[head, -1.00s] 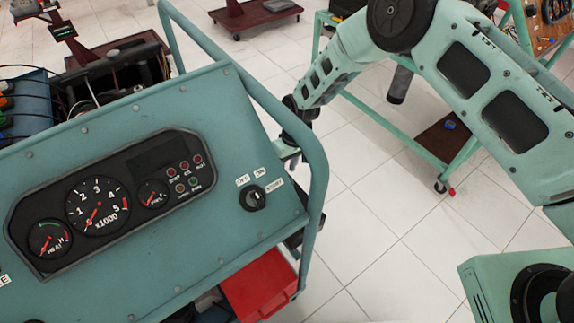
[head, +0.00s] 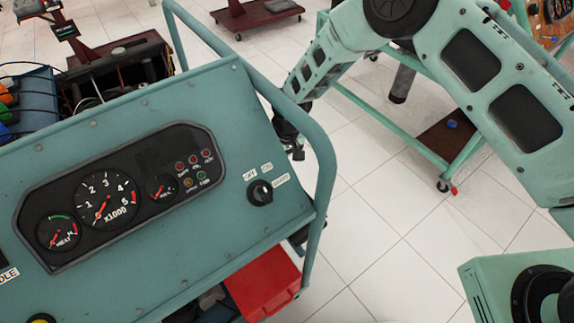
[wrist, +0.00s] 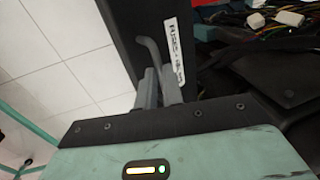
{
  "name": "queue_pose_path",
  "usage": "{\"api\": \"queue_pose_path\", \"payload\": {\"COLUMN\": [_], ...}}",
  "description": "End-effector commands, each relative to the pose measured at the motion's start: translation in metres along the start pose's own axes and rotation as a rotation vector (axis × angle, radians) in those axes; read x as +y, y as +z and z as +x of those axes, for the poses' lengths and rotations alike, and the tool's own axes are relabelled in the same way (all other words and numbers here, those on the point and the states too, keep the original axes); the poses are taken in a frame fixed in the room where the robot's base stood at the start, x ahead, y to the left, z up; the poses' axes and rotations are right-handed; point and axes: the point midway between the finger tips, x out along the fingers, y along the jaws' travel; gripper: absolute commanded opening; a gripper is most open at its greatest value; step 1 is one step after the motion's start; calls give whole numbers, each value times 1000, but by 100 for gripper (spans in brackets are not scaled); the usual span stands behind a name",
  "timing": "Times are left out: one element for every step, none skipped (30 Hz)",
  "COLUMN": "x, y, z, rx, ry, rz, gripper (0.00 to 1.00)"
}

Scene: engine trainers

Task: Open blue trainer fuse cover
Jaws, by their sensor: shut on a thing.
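The blue trainer (head: 110,290) fills the left of the head view, with its dial panel facing me. In the wrist view a black fuse cover (wrist: 130,25) stands near-upright and carries a white fuse label (wrist: 175,55). A grey bent handle (wrist: 150,48) is at the cover. My gripper (wrist: 160,90) is shut on the handle, with its fingers close together beside the label. In the head view my gripper (head: 292,148) is at the trainer's far right side, partly hidden behind the tube frame. The cover is hidden in the head view.
The trainer's tube frame (head: 322,165) curves close to my gripper. A red box (head: 262,285) sits low under the panel. Wires and connectors (wrist: 265,18) lie right of the cover in the wrist view. Open tiled floor lies to the right; a green stand (head: 400,140) is behind my arm.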

Motion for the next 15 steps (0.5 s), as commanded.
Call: {"api": "queue_pose_path", "payload": {"x": [-10, -11, -12, -12, -12, -12, -12, -12, -12, -12, -12, -12, -11, -11, -11], "y": [1, 1, 1, 2, 2, 2, 2, 2, 2, 2, 2, 2, 2, 2, 2], "z": [3, 2, 2, 2, 2, 3, 3, 3, 3, 3, 4, 4, 4, 3, 3], "rx": [-2, -2, -2, -3, -3, -3, -3, -3, -4, -4, -4, -4, -4, -4, -3], "ry": [-3, -3, -3, -3, -4, -4, -4, -4, -4, -4, -4, -4, -3, -3, -3], "rz": [-6, -5, -4, -3, -3, -3, -3, -3, -3, -3, -3, -3, -3, -2, -2], "gripper": [0, 0, 0, 0, 0, 0, 0, 0, 0, 11, 20, 31, 31, 31, 31]}}
